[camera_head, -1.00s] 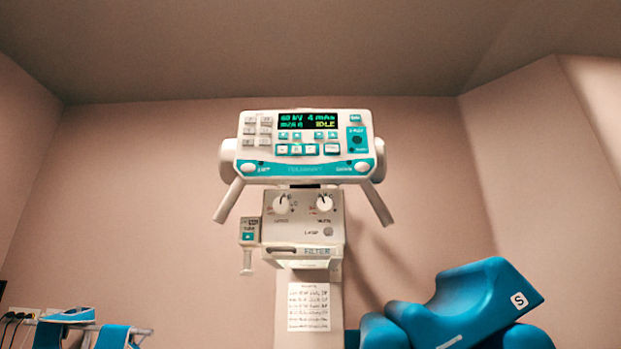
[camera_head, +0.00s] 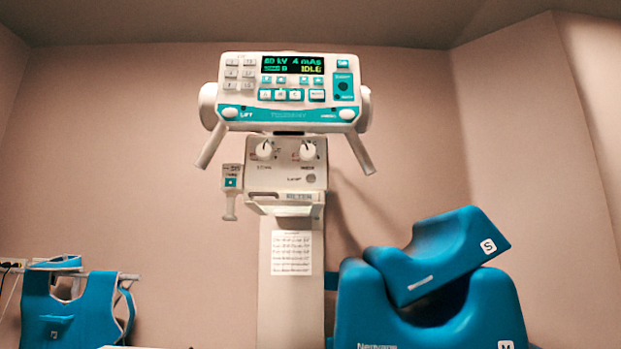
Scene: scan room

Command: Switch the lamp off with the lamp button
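The X-ray machine's head (camera_head: 285,94) is white and teal and stands ahead of me, a little left of centre. Its screen reads 60 kV, 4 mAs and IDLE. Below it is a grey panel (camera_head: 286,164) with two white knobs. Beneath the knobs a small round grey button (camera_head: 311,178) sits beside a blurred label that seems to read LAMP. I cannot tell from this view whether the lamp is lit. My gripper is not in view.
A filter slot (camera_head: 286,203) and a paper note (camera_head: 291,253) are below the panel. Angled handles (camera_head: 211,146) stick out from the head. Blue foam supports (camera_head: 428,306) are stacked at right. A blue apron (camera_head: 68,312) hangs on a rail at left.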

